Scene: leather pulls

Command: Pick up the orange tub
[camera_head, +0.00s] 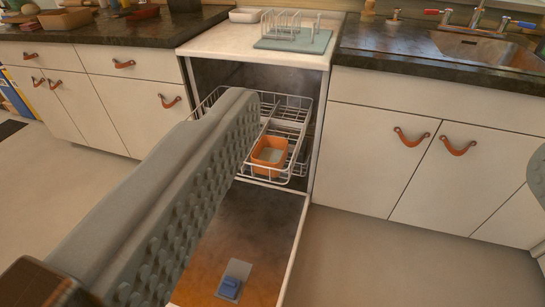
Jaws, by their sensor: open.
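The orange tub (258,161) is a small open box with a pale inside. It sits in the wire rack (297,137) of the open dishwasher, toward the rack's front right. My gripper (390,145) is open and empty. Its large grey studded left finger reaches from the lower left toward the rack and hides the rack's left part. Only a sliver of the right finger shows at the right edge. The tub lies beyond and just right of the left finger's tip, and I see no contact.
The dishwasher door (262,232) lies folded down, with a blue item (229,287) on it. A white counter above holds a dish rack (292,28) on a mat and a white dish (250,15). A sink (480,48) is at right. White cabinets flank the opening; the floor at right is clear.

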